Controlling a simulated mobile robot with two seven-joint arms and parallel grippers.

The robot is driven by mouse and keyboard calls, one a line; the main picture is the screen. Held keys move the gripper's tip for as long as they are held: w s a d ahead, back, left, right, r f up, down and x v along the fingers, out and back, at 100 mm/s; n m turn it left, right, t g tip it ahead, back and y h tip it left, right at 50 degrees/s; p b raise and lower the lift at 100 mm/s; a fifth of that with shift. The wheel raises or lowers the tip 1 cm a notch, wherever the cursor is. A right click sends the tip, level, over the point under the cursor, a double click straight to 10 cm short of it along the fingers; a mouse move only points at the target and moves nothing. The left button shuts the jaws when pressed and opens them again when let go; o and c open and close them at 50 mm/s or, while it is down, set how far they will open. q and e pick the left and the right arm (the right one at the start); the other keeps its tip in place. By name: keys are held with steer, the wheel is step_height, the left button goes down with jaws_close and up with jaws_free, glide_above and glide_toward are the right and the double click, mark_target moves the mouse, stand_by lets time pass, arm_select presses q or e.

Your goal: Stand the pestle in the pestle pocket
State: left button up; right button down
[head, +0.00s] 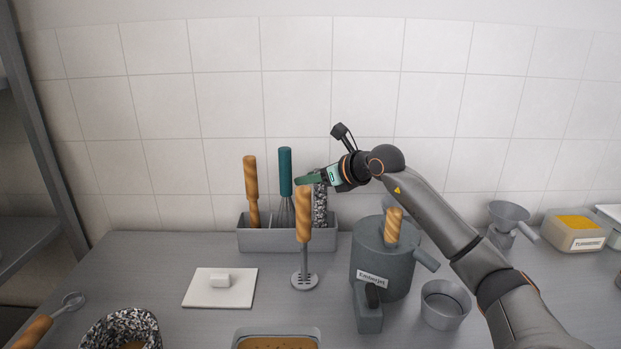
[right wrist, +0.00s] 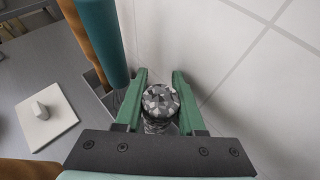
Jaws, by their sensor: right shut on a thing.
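The pestle (head: 320,206) is a black-and-white speckled rod. It is upright at the right end of the grey utensil rack (head: 268,240), and its lower end is hidden, so I cannot tell how deep it sits in the pocket there. My right gripper (head: 312,178) is shut on the pestle near its top. In the right wrist view, the pestle's rounded top (right wrist: 160,100) lies between the two green fingers. My left gripper is not in view.
A wooden-handled tool (head: 251,190) and a teal-handled whisk (head: 285,172) stand in the rack. A wooden-handled masher (head: 304,235) stands in front. A grey lidded pot (head: 383,262) is to the right.

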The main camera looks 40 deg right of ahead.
steer(key=shift+f+b, duration=0.7)
steer(key=shift+f, duration=0.05)
jaws_free()
stand_by(0.4)
steer(key=shift+s+d, duration=0.1)
